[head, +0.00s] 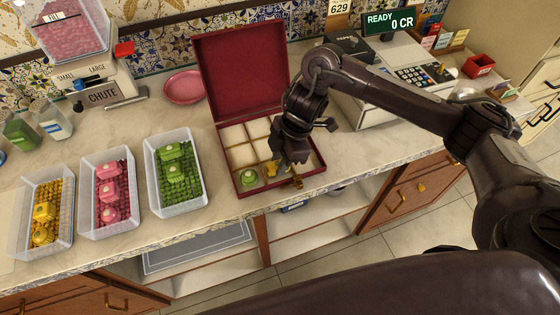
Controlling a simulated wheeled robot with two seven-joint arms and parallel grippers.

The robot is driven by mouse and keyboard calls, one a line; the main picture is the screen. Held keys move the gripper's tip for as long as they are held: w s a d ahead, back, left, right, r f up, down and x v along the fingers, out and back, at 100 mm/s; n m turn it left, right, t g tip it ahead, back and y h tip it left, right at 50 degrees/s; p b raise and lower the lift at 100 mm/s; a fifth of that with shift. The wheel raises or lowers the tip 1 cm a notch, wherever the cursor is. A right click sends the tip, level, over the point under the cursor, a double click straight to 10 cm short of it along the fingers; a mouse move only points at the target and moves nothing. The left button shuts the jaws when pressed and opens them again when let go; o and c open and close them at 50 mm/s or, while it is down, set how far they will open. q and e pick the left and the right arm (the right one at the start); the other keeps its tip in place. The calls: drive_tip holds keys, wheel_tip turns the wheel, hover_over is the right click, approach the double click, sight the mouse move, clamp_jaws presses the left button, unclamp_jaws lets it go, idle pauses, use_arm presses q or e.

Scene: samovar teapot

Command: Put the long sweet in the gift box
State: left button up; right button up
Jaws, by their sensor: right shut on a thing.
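The gift box (241,72) is dark red and stands open on the counter, its lid raised at the back. Its inside is split into pale compartments. A green sweet (248,177) sits in the front left compartment. My right gripper (283,163) points down into the front of the box and is shut. A yellow sweet (270,169) shows at its fingertips, low in the front row; the gripper partly hides it, and I cannot tell its full length or whether it touches the box floor. My left gripper is out of view.
Clear trays of yellow (43,215), pink (109,190) and green sweets (174,172) stand left of the box. A pink plate (184,87) lies behind. The cash register (425,77) stands at right, beneath my right arm. The counter's front edge is close to the box.

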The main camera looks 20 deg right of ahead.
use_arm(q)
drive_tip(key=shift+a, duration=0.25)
use_arm(e)
drive_tip(key=shift+f, duration=0.15)
drive_tip(key=o, duration=1)
drive_tip(key=shift+r, duration=0.2)
use_arm(q)
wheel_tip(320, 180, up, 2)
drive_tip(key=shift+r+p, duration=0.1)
drive_tip(key=shift+p, duration=1)
use_arm(e)
drive_tip(key=v, duration=1.2)
drive_tip(key=shift+f, duration=0.1)
